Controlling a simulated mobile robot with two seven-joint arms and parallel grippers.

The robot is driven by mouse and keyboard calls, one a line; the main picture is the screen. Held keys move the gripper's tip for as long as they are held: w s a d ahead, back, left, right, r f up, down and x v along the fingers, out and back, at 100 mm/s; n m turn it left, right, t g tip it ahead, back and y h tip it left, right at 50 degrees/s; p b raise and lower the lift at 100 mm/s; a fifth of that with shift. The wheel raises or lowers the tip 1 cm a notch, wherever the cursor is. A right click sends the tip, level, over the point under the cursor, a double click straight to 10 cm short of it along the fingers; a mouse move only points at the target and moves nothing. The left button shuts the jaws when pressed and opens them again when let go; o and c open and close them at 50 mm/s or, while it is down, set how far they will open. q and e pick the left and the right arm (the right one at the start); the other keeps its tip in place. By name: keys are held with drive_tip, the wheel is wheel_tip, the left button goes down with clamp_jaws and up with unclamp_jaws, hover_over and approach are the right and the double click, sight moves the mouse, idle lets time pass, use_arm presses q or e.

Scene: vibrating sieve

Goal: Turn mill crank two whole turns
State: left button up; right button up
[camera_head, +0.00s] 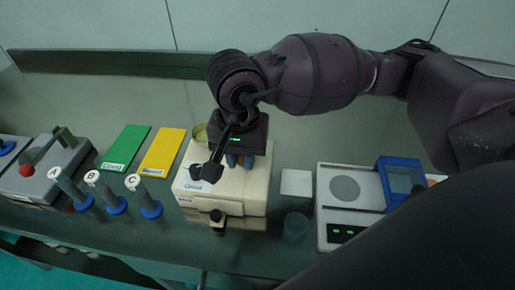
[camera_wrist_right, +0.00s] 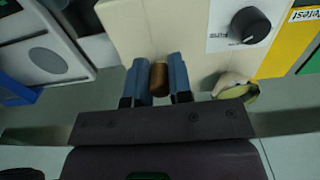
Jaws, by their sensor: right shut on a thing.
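The mill (camera_head: 185,183) is a cream box with a label on its front, at the centre of the bench in the head view. Its cream body also fills the top of the wrist view (camera_wrist_right: 130,35). The crank's arm is hidden from me. A black dial (camera_wrist_right: 250,25) sits on a white plate on the mill. My left gripper is not in view.
Left of the mill lie a yellow card (camera_head: 163,150), a green card (camera_head: 126,146) and vials in blue stands (camera_head: 117,206). A grey device with a red knob (camera_head: 27,170) stands farther left. Right are a white square (camera_head: 296,182), a clear cup (camera_head: 296,225) and a scale (camera_head: 335,213) beside a blue-framed box (camera_head: 401,180).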

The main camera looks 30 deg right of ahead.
drive_tip(key=shift+w+a, duration=0.25)
drive_tip(key=shift+w, duration=0.15)
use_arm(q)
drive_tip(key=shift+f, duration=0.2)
use_arm(e)
drive_tip(key=shift+r, duration=0.1)
drive_tip(key=shift+w, duration=0.1)
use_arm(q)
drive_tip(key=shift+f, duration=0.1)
use_arm(e)
drive_tip(key=shift+w, duration=0.15)
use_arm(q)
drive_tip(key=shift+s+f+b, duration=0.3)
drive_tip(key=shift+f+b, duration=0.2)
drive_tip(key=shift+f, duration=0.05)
use_arm(e)
drive_tip(key=shift+w+a, duration=0.2)
drive_tip(key=shift+w, duration=0.6)
